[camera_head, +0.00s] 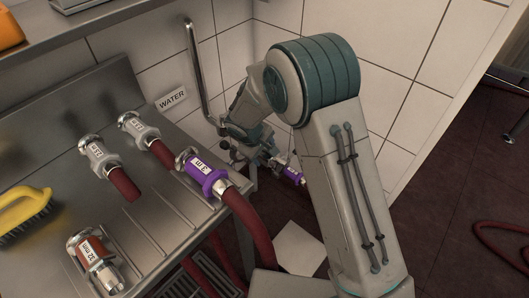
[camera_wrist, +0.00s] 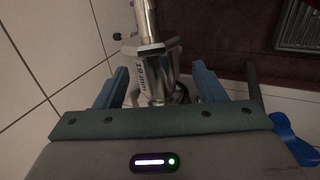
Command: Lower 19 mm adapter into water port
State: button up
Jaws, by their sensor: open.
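The 19 mm adapter (camera_wrist: 152,72), a silvery metal piece with a wide collar and a "19 mm" label, stands between my fingers in the wrist view. A metal tube (camera_wrist: 146,18) is in line with its far end. My gripper (camera_wrist: 159,70) is open, with a blue-grey finger on each side of the adapter and a visible gap to each. In the head view my gripper (camera_head: 258,148) is low by the tiled wall, right of the counter, and small. The adapter cannot be made out there. A WATER label (camera_head: 171,99) is on the wall; the port's opening is not clearly visible.
The steel counter (camera_head: 150,225) holds grey fittings (camera_head: 98,153) with red hoses, a purple fitting (camera_head: 203,174), a 32 mm adapter (camera_head: 92,252) and a yellow brush (camera_head: 24,212). A bent metal pipe (camera_head: 196,75) runs down the wall near my gripper. A small purple part (camera_head: 292,175) is beside it.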

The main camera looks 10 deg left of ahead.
jog(key=p+v, duration=0.1)
jog(key=v, duration=1.1)
jog(key=shift+r, duration=0.2)
jog(key=s+d+r+m+g+p, duration=0.1)
jog(key=s+d+r+m+p, duration=0.15)
jog(key=d+r, duration=0.5)
jog(key=s+d+r+m+p, duration=0.25)
jog(key=d+r, duration=0.35)
jog(key=d, duration=0.3)
jog(key=s+d+r+m+y+p, duration=0.2)
jog(key=s+d+r+m+p, duration=0.3)
jog(key=s+d, duration=0.7)
notch_tip(320, 180, up, 3)
jog(key=shift+s+f+m, duration=0.25)
jog(key=shift+s+m, duration=0.75)
jog(key=shift+s, duration=0.1)
